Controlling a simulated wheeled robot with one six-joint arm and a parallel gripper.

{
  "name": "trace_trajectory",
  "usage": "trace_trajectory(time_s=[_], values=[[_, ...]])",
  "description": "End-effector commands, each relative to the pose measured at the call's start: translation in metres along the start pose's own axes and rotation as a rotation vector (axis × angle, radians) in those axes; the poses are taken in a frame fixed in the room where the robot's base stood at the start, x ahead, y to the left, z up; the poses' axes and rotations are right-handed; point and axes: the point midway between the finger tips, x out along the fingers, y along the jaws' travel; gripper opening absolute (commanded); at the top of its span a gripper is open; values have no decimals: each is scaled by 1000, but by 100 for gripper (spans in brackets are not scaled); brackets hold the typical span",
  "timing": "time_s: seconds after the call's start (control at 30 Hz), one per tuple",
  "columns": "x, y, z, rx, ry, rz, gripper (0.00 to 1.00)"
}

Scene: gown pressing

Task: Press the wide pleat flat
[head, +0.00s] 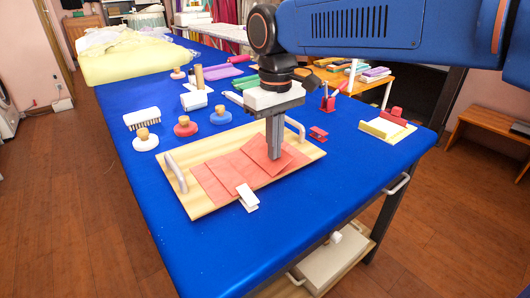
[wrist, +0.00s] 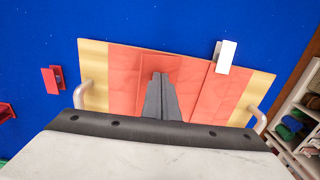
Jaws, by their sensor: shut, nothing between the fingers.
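A coral-red cloth with pleats (head: 222,177) lies on a pale wooden board (head: 205,208) with a metal handle at each end. The wide pleat (head: 257,160) is the larger panel toward the board's right; it looks tilted up from the cloth around it. My gripper (head: 274,157) points down at this panel, its fingers together and empty. The tips overlap the panel; I cannot tell whether they touch it. In the wrist view the closed fingers (wrist: 160,76) lie over the middle of the cloth (wrist: 125,75). A white clip (head: 247,197) sits at the cloth's near edge, also in the wrist view (wrist: 226,58).
A small red clip (head: 318,133) lies on the blue table (head: 330,190) right of the board. Round wooden-knobbed tools (head: 185,127) and a brush (head: 142,118) stand left and behind. The table's near part is clear.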

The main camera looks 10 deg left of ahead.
Motion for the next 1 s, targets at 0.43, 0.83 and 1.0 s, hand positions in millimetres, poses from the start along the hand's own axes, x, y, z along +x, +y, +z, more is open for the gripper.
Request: trace_trajectory(time_s=[0.43,0.83,1.0], values=[[16,0,0,0,-1,0,0],[17,0,0,0,-1,0,0],[17,0,0,0,-1,0,0]])
